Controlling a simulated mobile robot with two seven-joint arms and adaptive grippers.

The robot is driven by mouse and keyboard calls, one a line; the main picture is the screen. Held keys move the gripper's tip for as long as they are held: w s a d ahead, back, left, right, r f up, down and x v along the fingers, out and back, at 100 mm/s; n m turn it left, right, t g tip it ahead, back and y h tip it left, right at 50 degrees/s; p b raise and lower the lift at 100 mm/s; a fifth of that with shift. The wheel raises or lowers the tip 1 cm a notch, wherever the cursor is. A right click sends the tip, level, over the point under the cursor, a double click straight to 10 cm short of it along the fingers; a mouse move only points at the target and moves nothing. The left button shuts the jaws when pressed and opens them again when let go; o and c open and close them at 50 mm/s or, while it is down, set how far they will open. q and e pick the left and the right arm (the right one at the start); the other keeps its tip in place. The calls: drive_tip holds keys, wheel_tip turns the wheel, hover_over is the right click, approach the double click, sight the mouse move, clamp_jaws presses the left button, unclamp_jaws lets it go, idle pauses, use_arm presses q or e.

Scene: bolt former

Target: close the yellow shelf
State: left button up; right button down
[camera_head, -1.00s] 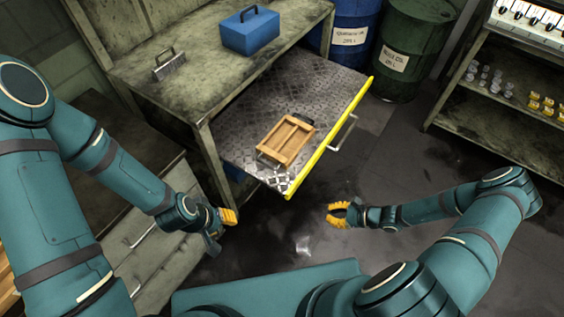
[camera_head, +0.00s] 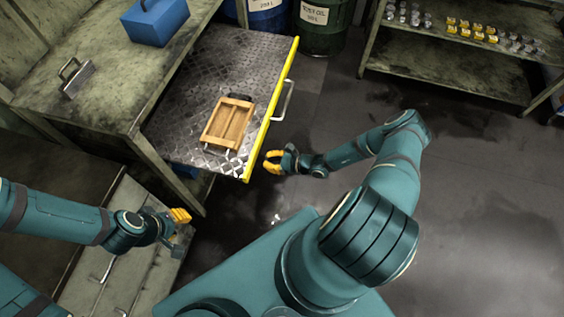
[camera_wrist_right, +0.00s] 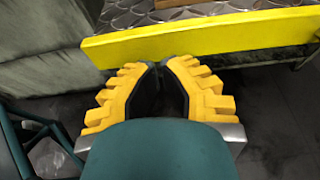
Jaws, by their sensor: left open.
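The yellow shelf (camera_head: 272,108) is a pulled-out metal drawer with a diamond-plate bottom, a yellow front edge and a grey bar handle (camera_head: 284,100). It sticks out from the workbench at an angle. Its yellow edge (camera_wrist_right: 200,38) crosses the top of the right wrist view. My left gripper (camera_head: 182,215) is open and empty, below the drawer's near corner.
A wooden crate (camera_head: 231,123) lies in the drawer. A blue toolbox (camera_head: 155,24) stands on the workbench (camera_head: 100,92). Barrels (camera_head: 320,26) stand behind. A rack with small parts (camera_head: 440,62) is at the top right. The floor right of the drawer is clear.

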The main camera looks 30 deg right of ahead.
sight(255, 158)
drive_tip(key=shift+w+a, duration=1.15)
drive_tip(key=shift+w, duration=0.2)
use_arm(q)
drive_tip(key=shift+f, duration=0.1)
